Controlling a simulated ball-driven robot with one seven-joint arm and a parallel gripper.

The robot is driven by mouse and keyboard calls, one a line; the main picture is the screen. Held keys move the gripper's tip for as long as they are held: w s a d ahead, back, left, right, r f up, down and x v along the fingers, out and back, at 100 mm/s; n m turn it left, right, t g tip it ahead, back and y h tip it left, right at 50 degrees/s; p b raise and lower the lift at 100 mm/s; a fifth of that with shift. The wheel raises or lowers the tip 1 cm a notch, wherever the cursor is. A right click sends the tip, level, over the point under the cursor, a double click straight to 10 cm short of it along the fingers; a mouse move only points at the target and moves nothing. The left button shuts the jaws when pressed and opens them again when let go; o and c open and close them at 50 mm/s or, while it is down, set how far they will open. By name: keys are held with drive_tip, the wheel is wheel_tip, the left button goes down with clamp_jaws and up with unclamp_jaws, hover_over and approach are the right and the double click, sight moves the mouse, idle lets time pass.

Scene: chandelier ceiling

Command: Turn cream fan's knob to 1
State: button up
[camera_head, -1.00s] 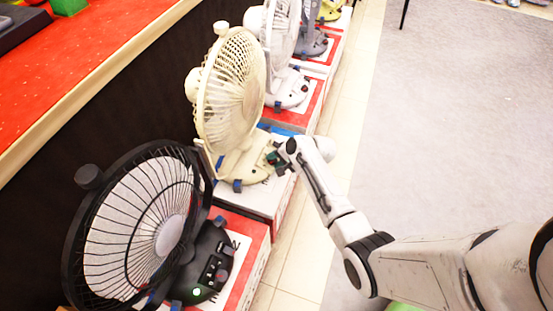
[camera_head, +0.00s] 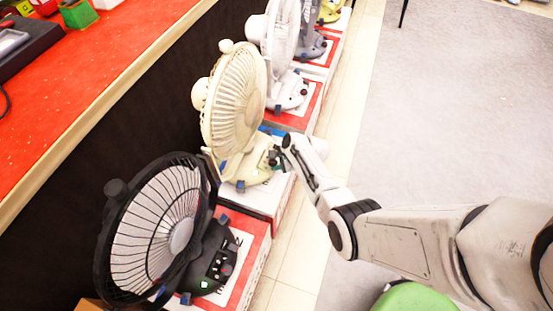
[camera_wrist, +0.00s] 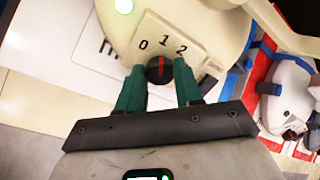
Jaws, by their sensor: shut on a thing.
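The cream fan (camera_head: 235,98) stands upright on a box in the head view, the second fan from the front. In the wrist view its base (camera_wrist: 215,25) carries a dark round knob (camera_wrist: 159,71) with a red pointer line. The marks 0, 1 and 2 arc above the knob, and the line points up close to the 1. My gripper (camera_wrist: 159,66) has one green finger on each side of the knob and is shut on it. In the head view my gripper (camera_head: 275,159) is at the base's right side, and the knob is too small to make out.
A black fan (camera_head: 160,230) with a lit green light stands in front, and more fans (camera_head: 283,35) stand behind. A red-topped counter (camera_head: 90,60) runs along the left. A green round seat (camera_head: 415,297) is at the bottom. The grey floor at right is clear.

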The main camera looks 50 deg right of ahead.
drive_tip(key=shift+m, duration=0.5)
drive_tip(key=o, duration=1)
drive_tip(key=shift+o, duration=0.2)
drive_tip(key=p+v, duration=0.5)
drive_tip(key=v, duration=0.5)
drive_tip(key=shift+s+r+p, duration=0.2)
drive_tip(key=shift+r+p, duration=0.1)
drive_tip(key=shift+p, duration=0.1)
drive_tip(key=s+a+r+n+g+p, duration=0.2)
drive_tip(key=s+a+r+n, duration=0.3)
drive_tip(key=r+n, duration=0.3)
drive_tip(key=s+a+r+n+g+h+p, duration=0.1)
drive_tip(key=s+a+r+n+g+p, duration=0.1)
drive_tip(key=s+a+r+n, duration=0.3)
drive_tip(key=s+a+r+n+g+p, duration=0.2)
drive_tip(key=s+a+r+n+p, duration=0.2)
drive_tip(key=s+r+n, duration=0.6)
wheel_tip(320, 180, up, 2)
drive_tip(key=shift+s+a+r+n+h, duration=0.15)
drive_tip(key=shift+a+n+h, duration=0.25)
drive_tip(key=shift+a+n, duration=0.5)
